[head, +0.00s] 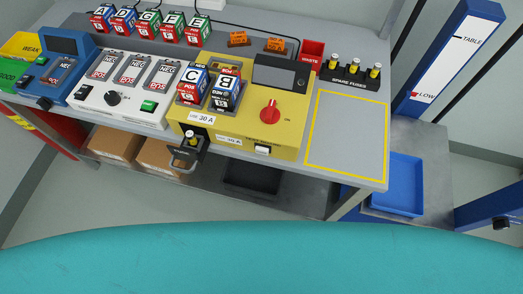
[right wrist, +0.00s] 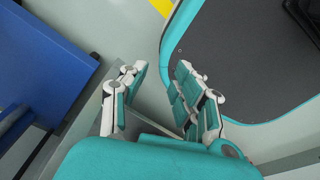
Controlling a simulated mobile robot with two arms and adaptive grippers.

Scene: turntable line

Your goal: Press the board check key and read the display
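The yellow board (head: 238,138) stands on the grey bench in the head view. Its display (head: 279,73) is a dark panel at the back right, and I can read no text on it. A white key (head: 262,149) sits on the board's front face; its small label is too small to read, so I cannot tell if it is the board check key. A red knob (head: 269,111) is on the top face. My right gripper (right wrist: 160,72) shows in the right wrist view, open and empty, away from the board. My left gripper is in neither view.
Right are spare fuses (head: 352,74) and a clear yellow-outlined area (head: 346,132). A blue tray (head: 398,184) lies lower right.

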